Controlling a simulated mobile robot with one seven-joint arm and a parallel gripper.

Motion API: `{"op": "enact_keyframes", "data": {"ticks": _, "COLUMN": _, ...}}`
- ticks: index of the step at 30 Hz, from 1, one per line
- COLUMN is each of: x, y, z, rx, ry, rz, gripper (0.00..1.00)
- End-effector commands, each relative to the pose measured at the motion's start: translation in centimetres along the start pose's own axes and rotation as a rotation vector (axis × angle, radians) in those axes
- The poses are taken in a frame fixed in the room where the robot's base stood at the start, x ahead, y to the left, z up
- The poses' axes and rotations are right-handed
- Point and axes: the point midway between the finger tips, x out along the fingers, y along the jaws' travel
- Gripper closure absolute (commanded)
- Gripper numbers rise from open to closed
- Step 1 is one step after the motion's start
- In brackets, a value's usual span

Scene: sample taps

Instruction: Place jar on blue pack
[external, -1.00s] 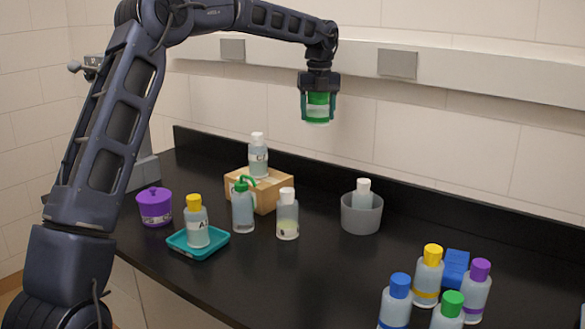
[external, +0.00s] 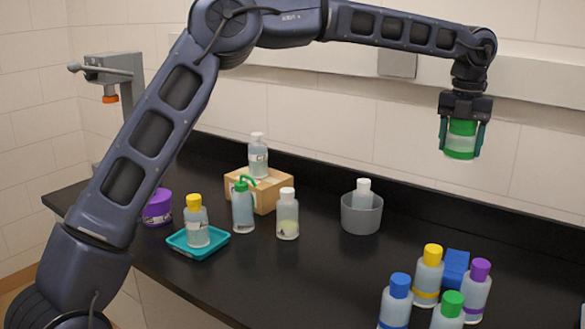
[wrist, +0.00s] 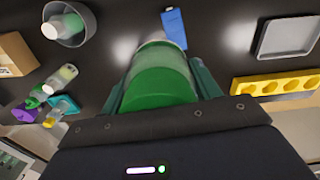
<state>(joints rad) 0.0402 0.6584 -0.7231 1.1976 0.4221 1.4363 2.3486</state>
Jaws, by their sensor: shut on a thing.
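The jar (external: 461,139) is clear with a green lid and green base. My gripper (external: 461,138) is shut on it and holds it high above the counter, at the upper right of the external view. In the wrist view the jar (wrist: 160,80) fills the middle between the fingers. The blue pack (external: 455,267) lies on the black counter at the lower right, partly hidden behind bottles with yellow and purple caps. It also shows in the wrist view (wrist: 174,28), beyond the jar and apart from it.
Bottles with blue (external: 396,302), yellow (external: 428,276), purple (external: 474,290) and green caps crowd the pack's near side. A grey bowl (external: 361,215) holds a white-capped bottle. The wrist view shows a grey tray (wrist: 287,37) and a yellow rack (wrist: 277,86). The counter between bowl and pack is clear.

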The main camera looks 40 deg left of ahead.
Motion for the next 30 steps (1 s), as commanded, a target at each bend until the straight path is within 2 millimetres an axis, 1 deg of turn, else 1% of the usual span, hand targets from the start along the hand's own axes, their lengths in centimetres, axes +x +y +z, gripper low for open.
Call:
{"op": "enact_keyframes", "data": {"ticks": 1, "x": -0.1, "y": -1.2, "z": -0.6, "rx": 0.022, "ry": -0.001, "rz": -0.001, "gripper": 0.66}}
{"op": "enact_keyframes", "data": {"ticks": 3, "x": -0.2, "y": -2.6, "z": -1.4, "rx": 0.048, "ry": -0.002, "rz": -0.003, "gripper": 0.66}}
{"op": "enact_keyframes", "data": {"ticks": 7, "x": -0.3, "y": -4.5, "z": -2.7, "rx": 0.087, "ry": -0.003, "rz": -0.005, "gripper": 0.66}}
{"op": "enact_keyframes", "data": {"ticks": 9, "x": 1.1, "y": -4.2, "z": -2.5, "rx": 0.084, "ry": -0.001, "rz": -0.002, "gripper": 0.66}}
{"op": "enact_keyframes", "data": {"ticks": 13, "x": 3.0, "y": -4.3, "z": -2.5, "rx": 0.083, "ry": -0.001, "rz": -0.002, "gripper": 0.66}}
{"op": "enact_keyframes", "data": {"ticks": 20, "x": 5.6, "y": -4.3, "z": -2.5, "rx": 0.083, "ry": -0.001, "rz": -0.004, "gripper": 0.66}}
{"op": "enact_keyframes", "data": {"ticks": 23, "x": 7.3, "y": -4.3, "z": -2.5, "rx": 0.083, "ry": 0.0, "rz": -0.003, "gripper": 0.66}}
{"op": "enact_keyframes", "data": {"ticks": 30, "x": 12.5, "y": -4.3, "z": -2.5, "rx": 0.083, "ry": -0.001, "rz": -0.004, "gripper": 0.66}}
